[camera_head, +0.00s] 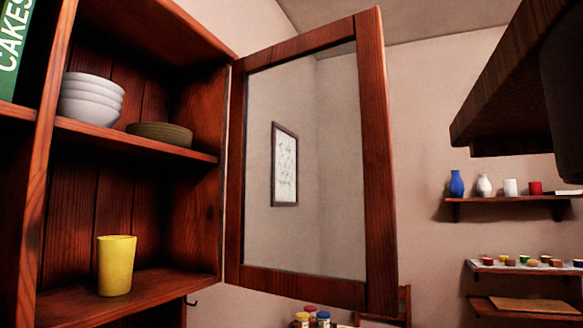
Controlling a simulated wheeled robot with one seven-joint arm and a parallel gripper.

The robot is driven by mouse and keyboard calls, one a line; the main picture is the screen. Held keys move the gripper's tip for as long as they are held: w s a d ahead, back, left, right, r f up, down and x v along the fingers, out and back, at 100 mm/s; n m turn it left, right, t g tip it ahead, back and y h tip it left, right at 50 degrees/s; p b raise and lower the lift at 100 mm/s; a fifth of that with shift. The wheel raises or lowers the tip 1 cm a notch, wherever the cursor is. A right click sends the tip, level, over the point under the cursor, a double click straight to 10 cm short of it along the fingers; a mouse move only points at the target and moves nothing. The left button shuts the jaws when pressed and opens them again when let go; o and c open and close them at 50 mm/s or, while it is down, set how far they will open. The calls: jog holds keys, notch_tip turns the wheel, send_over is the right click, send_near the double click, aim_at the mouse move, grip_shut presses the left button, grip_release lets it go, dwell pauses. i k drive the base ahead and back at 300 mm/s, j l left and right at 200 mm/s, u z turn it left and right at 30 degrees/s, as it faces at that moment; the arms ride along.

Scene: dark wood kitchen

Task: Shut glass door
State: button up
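The glass door (379,160) is a red-brown wooden frame around a clear pane. It stands wide open, swung out to the right from the right side of the wall cabinet (222,170). Through its pane I see the wall and a framed picture. The open cabinet shows its shelves on the left. My gripper does not show in this view.
The cabinet holds stacked white bowls (92,99), dark plates (160,134), a yellow cup (116,265) and a green book (14,45). A dark wooden overhang (500,105) juts in at the upper right. Wall shelves (505,199) with small items are behind. Jars (311,317) stand below the door.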

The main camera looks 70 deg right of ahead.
aim_at(378, 296)
jog(key=l+u, duration=0.1)
jog(key=l, duration=0.35)
jog(key=k+l+u, duration=0.15)
jog(key=l, duration=0.35)
jog(key=l+u, duration=0.1)
jog(key=l, duration=0.35)
jog(key=k+l+u, duration=0.1)
jog(key=l, duration=0.35)
jog(key=k+l+u, duration=0.15)
jog(key=l, duration=0.3)
jog(key=k+l+u, duration=0.1)
jog(key=l, duration=0.35)
jog(key=k+l+u, duration=0.15)
jog(key=l, duration=0.3)
jog(key=k+l+u, duration=0.1)
jog(key=l, duration=0.3)
jog(key=k, duration=0.05)
